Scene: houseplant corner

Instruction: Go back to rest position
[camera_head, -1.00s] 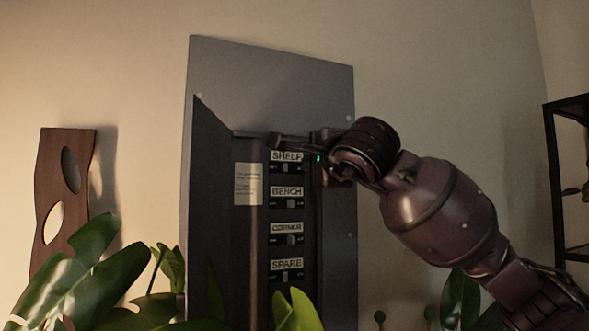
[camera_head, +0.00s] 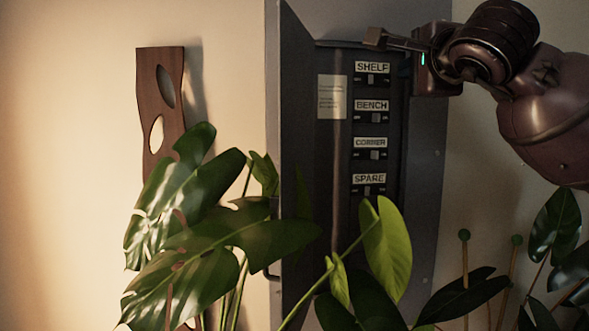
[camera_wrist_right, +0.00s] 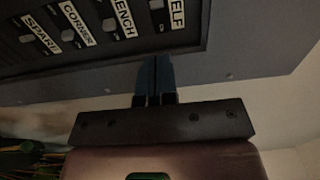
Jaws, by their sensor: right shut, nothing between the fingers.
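My right gripper (camera_head: 375,38) is shut and empty. In the head view it appears just above the SHELF label (camera_head: 372,68) of the open grey breaker panel (camera_head: 432,170). A gap to the panel face is hard to judge. Its closed fingers also show in the right wrist view (camera_wrist_right: 155,75), pointing at the panel edge near the labels. The panel holds a column of labelled switches: SHELF (camera_head: 371,79), BENCH (camera_head: 374,118), CORNER (camera_head: 374,155) and SPARE (camera_head: 367,190). My left gripper is not in view.
A large-leaved plant (camera_head: 190,250) stands in front of the panel's lower left, and a bright leaf (camera_head: 387,248) overlaps its lower part. More dark leaves (camera_head: 557,225) and stakes (camera_head: 465,270) are at lower right. A wooden wall piece (camera_head: 160,110) hangs left.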

